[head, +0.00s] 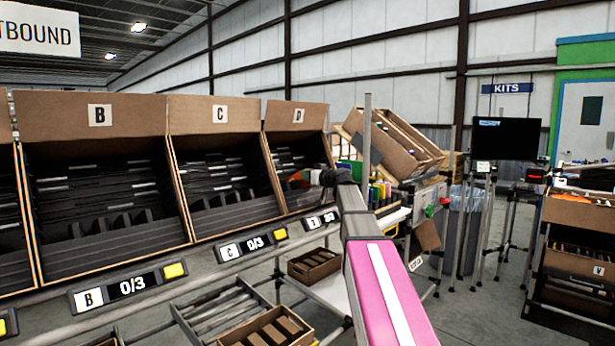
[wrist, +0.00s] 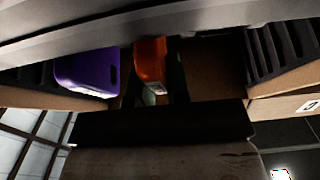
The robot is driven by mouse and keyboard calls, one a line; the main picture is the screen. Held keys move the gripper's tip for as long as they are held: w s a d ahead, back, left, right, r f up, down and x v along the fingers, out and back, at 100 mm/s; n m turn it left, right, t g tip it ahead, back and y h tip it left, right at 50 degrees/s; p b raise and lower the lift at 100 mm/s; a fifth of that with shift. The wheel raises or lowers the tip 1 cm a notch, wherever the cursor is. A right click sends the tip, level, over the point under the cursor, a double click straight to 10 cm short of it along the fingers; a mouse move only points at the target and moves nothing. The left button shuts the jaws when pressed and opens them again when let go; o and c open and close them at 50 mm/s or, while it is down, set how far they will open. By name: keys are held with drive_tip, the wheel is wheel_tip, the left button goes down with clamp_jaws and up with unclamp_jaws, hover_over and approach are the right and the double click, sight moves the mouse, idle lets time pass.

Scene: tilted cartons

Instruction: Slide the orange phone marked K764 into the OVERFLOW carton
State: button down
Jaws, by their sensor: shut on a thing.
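My gripper (head: 318,179) reaches into the mouth of the carton marked D (head: 296,116) in the head view. It is shut on an orange phone (wrist: 150,62), which shows between the dark fingers in the wrist view. A small orange patch of it also shows at the gripper in the head view (head: 299,176). I cannot read the K764 mark. A purple item (wrist: 88,72) is beside the orange phone, apart from it, in the wrist view. No carton label reading OVERFLOW is legible in either view.
Tilted cartons B (head: 97,117) and C (head: 219,115) stand left of D, with dark dividers inside. Counter displays (head: 128,287) line the front rail. Another tilted carton (head: 385,147) stands behind, to the right. A small open box (head: 313,265) sits below.

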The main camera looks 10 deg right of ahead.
drive_tip(key=s+d+r, duration=0.8)
drive_tip(key=s, duration=0.3)
idle(1.9)
idle(0.3)
